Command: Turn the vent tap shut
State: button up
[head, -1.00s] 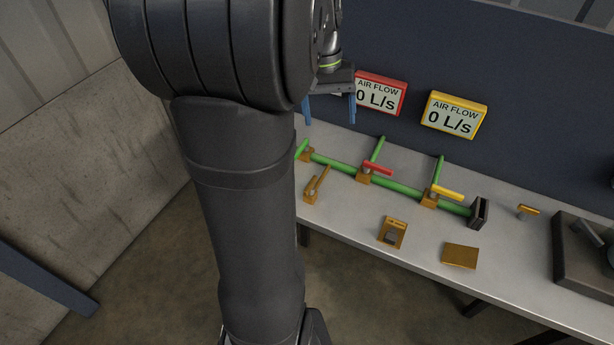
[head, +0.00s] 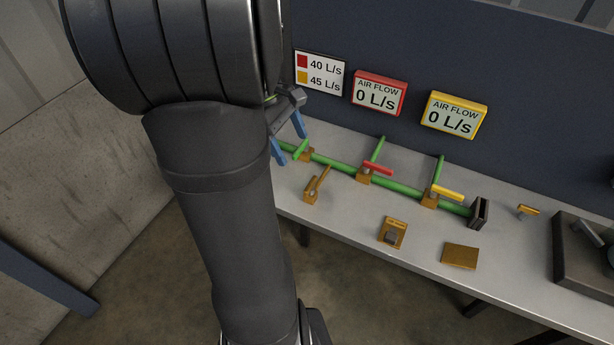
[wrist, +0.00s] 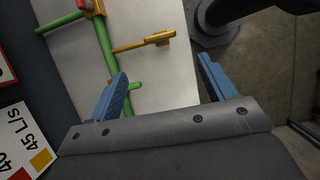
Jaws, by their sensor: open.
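A green pipe (head: 335,165) runs along the bench with a red-handled tap (head: 377,168), a yellow-handled tap (head: 447,193) and a short green handle (head: 301,148) at its left end. No label tells me which tap is the vent tap. In the wrist view the pipe (wrist: 103,42) passes near the left finger, with a green stub (wrist: 135,86) beside that finger. An orange lever piece (head: 316,184) is in front of the pipe; it also shows in the wrist view (wrist: 143,44). My gripper (head: 291,150) is open and empty, its blue fingers near the pipe's left end.
Red (head: 377,94) and yellow (head: 454,115) air flow displays both read 0 L/s. A sign (head: 319,73) reads 40 L/s beside red and 45 L/s beside yellow. An orange box (head: 392,232), a flat orange block (head: 460,255) and a small orange lever (head: 527,211) stand on the bench.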

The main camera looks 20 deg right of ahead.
aim_at(310, 183)
jog(key=x, duration=1.1)
jog(key=c, duration=1)
